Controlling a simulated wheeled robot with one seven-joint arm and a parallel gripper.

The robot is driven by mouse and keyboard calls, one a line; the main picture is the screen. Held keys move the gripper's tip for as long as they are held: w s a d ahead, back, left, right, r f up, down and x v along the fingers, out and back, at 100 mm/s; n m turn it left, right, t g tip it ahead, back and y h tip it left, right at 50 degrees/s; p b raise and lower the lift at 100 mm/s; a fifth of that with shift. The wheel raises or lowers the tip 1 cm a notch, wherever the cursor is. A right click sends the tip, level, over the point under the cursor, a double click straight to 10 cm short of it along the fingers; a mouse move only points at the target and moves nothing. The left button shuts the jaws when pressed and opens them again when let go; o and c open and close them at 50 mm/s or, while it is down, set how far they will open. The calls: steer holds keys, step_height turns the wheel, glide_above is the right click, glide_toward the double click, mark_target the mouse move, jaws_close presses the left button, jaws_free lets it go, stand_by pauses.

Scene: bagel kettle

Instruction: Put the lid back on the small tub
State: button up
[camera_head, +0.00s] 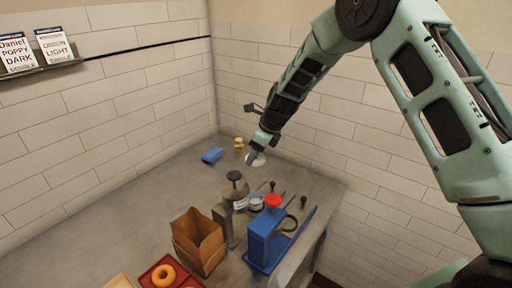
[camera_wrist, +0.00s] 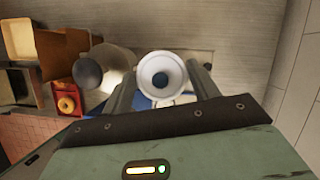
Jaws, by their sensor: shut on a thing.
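My gripper (camera_head: 256,155) is over the back part of the counter, shut on a pale round lid (camera_head: 259,161). In the wrist view the lid (camera_wrist: 148,69) shows as a white disc with a grey centre, between the two fingers of my gripper (camera_wrist: 162,88). A small pale tub (camera_head: 256,202) appears to stand on the counter nearer the camera, beside a dark-topped metal container. The lid is apart from this tub. In the wrist view I cannot make out the tub clearly. Whether the lid touches the counter is hard to tell.
A red tray (camera_head: 147,276) holds a bagel. A blue object (camera_head: 212,155) and a tan bottle (camera_head: 239,143) stand at the back.

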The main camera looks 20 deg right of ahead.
steer(key=shift+f+b, duration=4)
steer(key=shift+f, duration=4.2)
steer(key=shift+f+p, duration=0.1)
steer(key=shift+p, duration=0.3)
steer(key=o, duration=1.3)
steer(key=shift+o, duration=0.2)
steer(key=shift+s+a, duration=0.1)
